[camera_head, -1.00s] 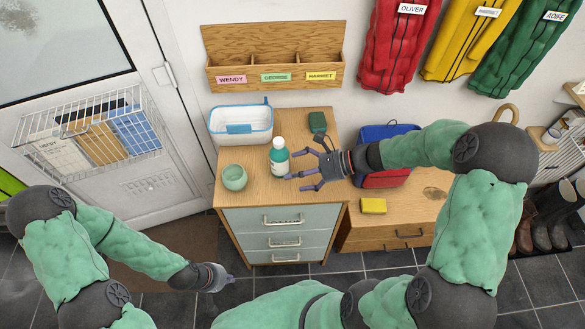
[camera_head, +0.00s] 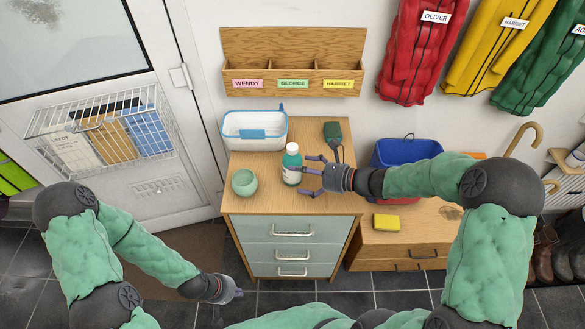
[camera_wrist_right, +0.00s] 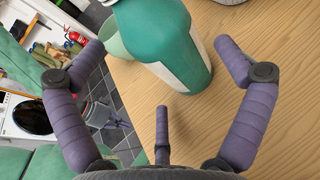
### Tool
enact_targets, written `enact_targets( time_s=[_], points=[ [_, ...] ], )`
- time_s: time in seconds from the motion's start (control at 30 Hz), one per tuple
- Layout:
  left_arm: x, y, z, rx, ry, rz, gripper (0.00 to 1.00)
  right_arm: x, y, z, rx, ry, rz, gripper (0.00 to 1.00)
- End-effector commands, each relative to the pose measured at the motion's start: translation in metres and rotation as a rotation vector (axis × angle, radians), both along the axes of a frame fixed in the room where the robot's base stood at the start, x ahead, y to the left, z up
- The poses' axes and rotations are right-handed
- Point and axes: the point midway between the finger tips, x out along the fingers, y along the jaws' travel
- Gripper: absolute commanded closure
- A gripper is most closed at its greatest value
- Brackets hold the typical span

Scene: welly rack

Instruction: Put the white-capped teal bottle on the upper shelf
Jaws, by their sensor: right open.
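The teal bottle (camera_head: 292,168) with a white cap and pale label stands upright on the wooden top of the drawer cabinet (camera_head: 265,205). My right gripper (camera_head: 304,177) is open just right of it, fingers pointing at the bottle. In the right wrist view the bottle (camera_wrist_right: 165,45) is ahead between the spread fingers, its cap out of frame; I cannot tell whether any finger touches it. My left gripper (camera_head: 238,293) is low, away from the cabinet, and too small to judge. A wooden shelf edge (camera_head: 567,163) shows at the far right; I cannot tell which shelf is the upper one.
A green cup (camera_head: 244,182) stands left of the bottle. A white tub (camera_head: 255,138) is behind, and a dark green object (camera_head: 333,132) lies at the back right. A blue bin (camera_head: 405,152) and yellow sponge (camera_head: 386,222) are on the lower bench. A labelled rack (camera_head: 290,75) is above.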

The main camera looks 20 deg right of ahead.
Motion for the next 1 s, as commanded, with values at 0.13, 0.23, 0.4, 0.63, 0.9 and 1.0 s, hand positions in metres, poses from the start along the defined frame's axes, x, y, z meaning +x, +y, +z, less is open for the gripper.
enact_targets(
  time_s=[0.13,0.23,0.4,0.63,0.9,1.0],
  points=[
    [0.0,0.0,-0.015,0.0,0.0,0.0,1.0,0.015,0.016,-0.01,0.0,0.0,0.004,0.0],
    [0.0,0.0,-0.018,0.0,0.0,0.0,1.0,0.021,0.024,-0.012,0.001,0.001,0.004,0.0],
    [0.0,0.0,-0.019,0.0,0.0,0.0,1.0,0.025,0.028,-0.012,0.001,0.001,0.001,0.0],
    [0.0,0.0,-0.018,0.0,0.0,0.0,1.0,0.024,0.027,-0.012,0.001,0.001,0.001,0.23],
    [0.0,0.0,-0.019,0.0,0.0,0.0,1.0,0.025,0.027,-0.011,0.0,0.0,0.0,0.73],
    [0.0,0.0,-0.019,0.0,0.0,0.0,1.0,0.025,0.027,-0.011,0.0,0.0,0.0,0.73]
  ],
)
